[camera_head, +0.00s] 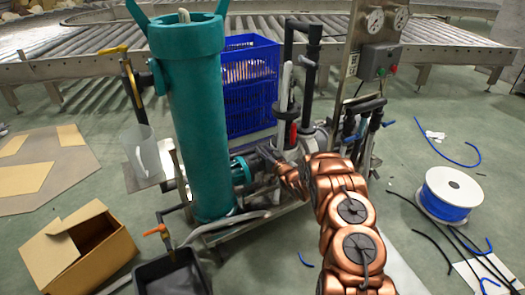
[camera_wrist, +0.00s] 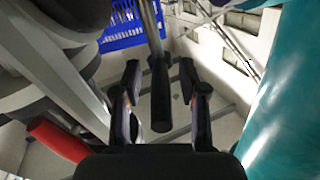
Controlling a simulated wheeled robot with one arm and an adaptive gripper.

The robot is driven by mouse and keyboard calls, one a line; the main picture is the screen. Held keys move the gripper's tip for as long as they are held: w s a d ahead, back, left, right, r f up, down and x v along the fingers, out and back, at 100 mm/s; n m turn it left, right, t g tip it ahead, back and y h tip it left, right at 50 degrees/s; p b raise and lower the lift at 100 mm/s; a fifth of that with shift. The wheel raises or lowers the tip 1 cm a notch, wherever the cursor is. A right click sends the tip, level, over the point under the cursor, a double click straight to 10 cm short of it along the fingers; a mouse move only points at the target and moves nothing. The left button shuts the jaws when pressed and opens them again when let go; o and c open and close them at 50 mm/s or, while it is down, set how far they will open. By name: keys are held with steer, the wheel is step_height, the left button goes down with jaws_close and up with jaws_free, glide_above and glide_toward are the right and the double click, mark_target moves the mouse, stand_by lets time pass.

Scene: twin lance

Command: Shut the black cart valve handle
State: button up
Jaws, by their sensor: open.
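In the wrist view, a black handle (camera_wrist: 160,92) on the end of a metal rod lies between the fingers of my gripper (camera_wrist: 159,82). The gripper is open, with a gap visible on both sides of the handle. I cannot tell how deep the handle sits between the fingers. In the head view, my gripper (camera_head: 283,173) reaches in low at the cart, right of the tall teal cylinder (camera_head: 200,115). The black handle cannot be made out there among the dark pipes and my gripper.
The teal cylinder stands close on the right in the wrist view. A red grip (camera_wrist: 60,138) is at the lower left there. A blue crate (camera_head: 250,85) is on the cart behind. A cable spool (camera_head: 450,192), an open cardboard box (camera_head: 78,250) and a dark tray (camera_head: 172,275) surround the cart.

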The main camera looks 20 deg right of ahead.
steer(key=s+d, duration=0.1)
steer(key=s, duration=1)
steer(key=shift+d, duration=0.35)
steer(key=shift+r, duration=0.1)
steer(key=s+r+g+h+p, duration=0.2)
steer(key=r+g+p, duration=0.2)
steer(key=r+p, duration=0.55)
steer(key=s+r+g+h+p, duration=0.3)
steer(key=r+p, duration=0.2)
steer(key=r, duration=0.9)
steer(key=s+a+r+g+p, duration=0.2)
steer(key=s+r+g+p, duration=0.15)
steer(key=s+r, duration=0.45)
steer(key=s+a+r+g+p, duration=0.3)
steer(key=s+a+r+p, duration=0.2)
steer(key=s+r, duration=0.4)
steer(key=s+a+r+g+y+p, duration=0.1)
steer(key=s+a+r+g+p, duration=0.2)
steer(key=s, duration=1.6)
steer(key=s+a+r+g+y+p, duration=0.1)
steer(key=s+a+r+g+p, duration=0.2)
steer(key=s+a+r+p, duration=0.6)
steer(key=s+r+p, duration=0.1)
steer(key=s+r, duration=0.4)
steer(key=r, duration=0.1)
steer(key=shift+s+a+r+p, duration=0.2)
steer(key=shift+a+r+p, duration=0.05)
steer(key=shift+r+p, duration=0.05)
